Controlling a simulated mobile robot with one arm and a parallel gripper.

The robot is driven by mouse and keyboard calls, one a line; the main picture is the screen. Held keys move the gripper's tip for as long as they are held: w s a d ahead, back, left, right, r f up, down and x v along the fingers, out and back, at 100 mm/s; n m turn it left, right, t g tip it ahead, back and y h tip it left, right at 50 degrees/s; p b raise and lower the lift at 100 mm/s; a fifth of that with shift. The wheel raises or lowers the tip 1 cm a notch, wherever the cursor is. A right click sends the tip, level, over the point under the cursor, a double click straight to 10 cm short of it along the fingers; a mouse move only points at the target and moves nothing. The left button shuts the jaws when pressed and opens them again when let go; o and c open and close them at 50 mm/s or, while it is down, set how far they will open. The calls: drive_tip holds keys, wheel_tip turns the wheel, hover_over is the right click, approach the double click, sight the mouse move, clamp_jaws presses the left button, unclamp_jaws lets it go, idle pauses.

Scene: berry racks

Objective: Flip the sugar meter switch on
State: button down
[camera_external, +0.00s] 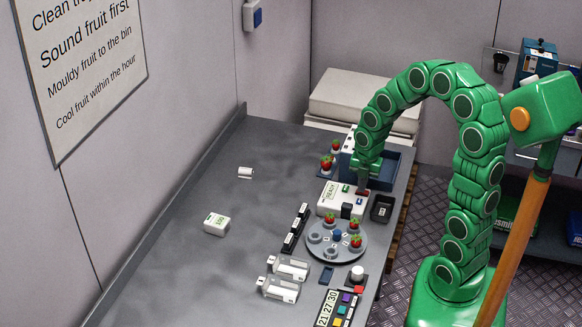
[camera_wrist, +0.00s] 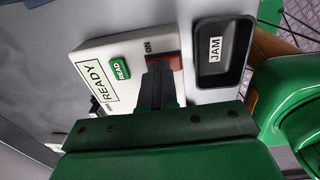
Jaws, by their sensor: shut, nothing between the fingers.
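The sugar meter (camera_external: 336,205) is a white box on the bench, below the blue tray. Its label (camera_wrist: 95,82) reads "READY", and a green READ button (camera_wrist: 120,70) sits on its top in the wrist view. A red switch (camera_wrist: 176,62) beside the word "ON" is partly hidden behind my fingers; its tilt is hard to tell. My gripper (camera_wrist: 157,64) is shut and empty, its dark fingertips over or against the switch's left part. Contact cannot be made out. In the external view, my gripper (camera_external: 363,188) points down over the meter's right side.
A black JAM tray (camera_wrist: 222,78) stands close to the meter's right. A blue tray (camera_external: 384,180) is behind it, and a round turntable (camera_external: 345,254) with strawberries in front. A black labelled rack (camera_external: 295,232) stands left. The bench's left half (camera_external: 170,270) is mostly clear.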

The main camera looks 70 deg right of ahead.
sight(366, 192)
drive_tip(key=shift+s, duration=0.45)
drive_tip(key=shift+r, duration=0.1)
wheel_tip(366, 192, up, 14)
drive_tip(key=s, duration=0.2)
idle(0.5)
drive_tip(key=shift+w, duration=0.15)
drive_tip(key=shift+w+d+t, duration=0.1)
drive_tip(key=shift+w+t, duration=0.3)
drive_tip(key=shift+w, duration=0.2)
drive_tip(key=f, duration=0.4)
drive_tip(key=w+f, duration=0.1)
drive_tip(key=f, duration=0.4)
drive_tip(key=w+f, duration=0.1)
drive_tip(key=f, duration=0.4)
idle(0.5)
